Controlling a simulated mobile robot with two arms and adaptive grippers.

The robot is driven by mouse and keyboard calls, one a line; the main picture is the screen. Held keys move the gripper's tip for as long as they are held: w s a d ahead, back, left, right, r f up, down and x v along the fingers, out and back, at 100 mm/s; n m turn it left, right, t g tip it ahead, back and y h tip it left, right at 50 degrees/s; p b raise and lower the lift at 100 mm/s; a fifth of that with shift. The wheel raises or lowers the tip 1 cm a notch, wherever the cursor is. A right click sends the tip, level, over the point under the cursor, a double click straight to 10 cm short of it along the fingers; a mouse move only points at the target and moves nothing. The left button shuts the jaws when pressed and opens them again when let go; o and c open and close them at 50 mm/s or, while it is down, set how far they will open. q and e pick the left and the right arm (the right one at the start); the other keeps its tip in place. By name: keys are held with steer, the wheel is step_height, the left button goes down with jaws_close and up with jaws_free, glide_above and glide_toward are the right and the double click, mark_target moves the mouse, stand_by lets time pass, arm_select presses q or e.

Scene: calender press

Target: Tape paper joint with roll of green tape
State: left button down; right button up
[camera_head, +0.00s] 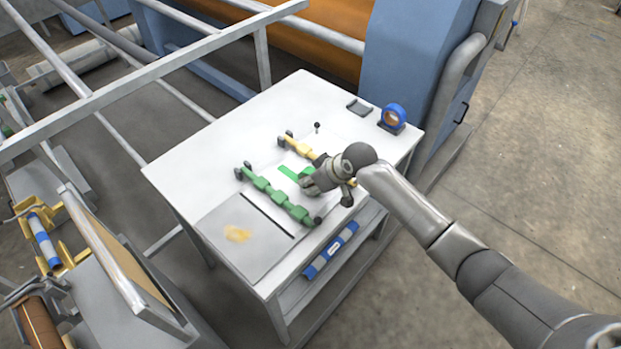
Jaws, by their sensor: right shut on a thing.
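My right gripper (318,182) reaches in from the right, low over the white table, and is shut. What it holds is mostly hidden by the hand; green tape (289,173) shows right beside its fingers, on the white paper. A whole roll of green tape cannot be made out. The paper lies between a green bar clamp (274,196) at the front and a yellow bar clamp (303,150) behind. The gripper covers the right end of the yellow clamp. The paper joint itself is too small to tell. My left gripper is not in view.
The white table (195,150) has a stained grey plate (235,238) at its front left. A blue tape roll (393,115) and a small dark tray (360,107) stand at the back right. A blue-and-white roll (331,250) lies on the lower shelf. The table's left part is clear.

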steer(key=shift+s+d+f, duration=0.1)
steer(key=shift+s+d, duration=0.1)
stand_by(0.3)
steer(key=shift+s+d+p, duration=0.2)
steer(key=shift+p, duration=0.3)
steer(key=shift+s+d, duration=0.15)
steer(key=shift+s, duration=0.05)
steer(key=shift+d, duration=0.1)
steer(key=shift+s+d+p, duration=0.3)
steer(key=shift+p, duration=0.15)
steer(key=shift+s, duration=0.1)
steer(key=shift+s+d, duration=0.35)
steer(key=shift+d, duration=0.05)
